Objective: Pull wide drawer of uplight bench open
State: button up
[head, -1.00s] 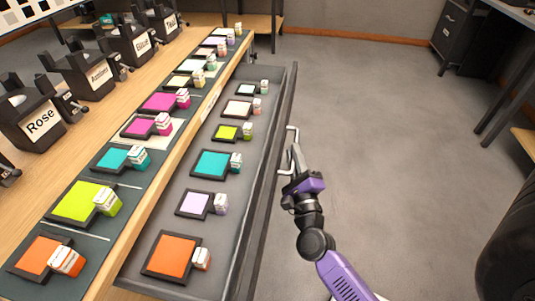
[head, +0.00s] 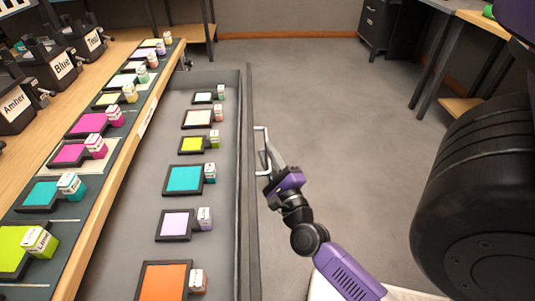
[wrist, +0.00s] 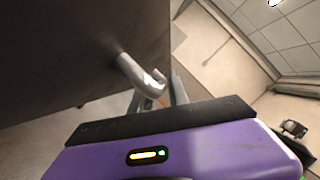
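The wide drawer (head: 120,240) of the uplight bench stands pulled out from under the wooden bench top (head: 108,190), its grey inside showing in the head view. Its pale metal handle (head: 262,138) is on the outer front, at the right. My gripper (head: 268,168) is at the near part of this handle and appears shut on it. In the wrist view the curved handle (wrist: 137,73) runs to the fingers beside the dark drawer front (wrist: 70,50); the purple gripper body partly hides the grip.
Framed coloured tiles with small boxes lie in the drawer, such as a teal tile (head: 184,180). More samples and labelled fixtures line the bench top. Grey floor (head: 330,120) is open to the right. A black wheel-like shape fills the right edge.

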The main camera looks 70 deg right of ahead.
jog(key=v, duration=0.7)
jog(key=shift+s+a, duration=0.25)
jog(key=shift+a, duration=0.1)
dwell(0.6)
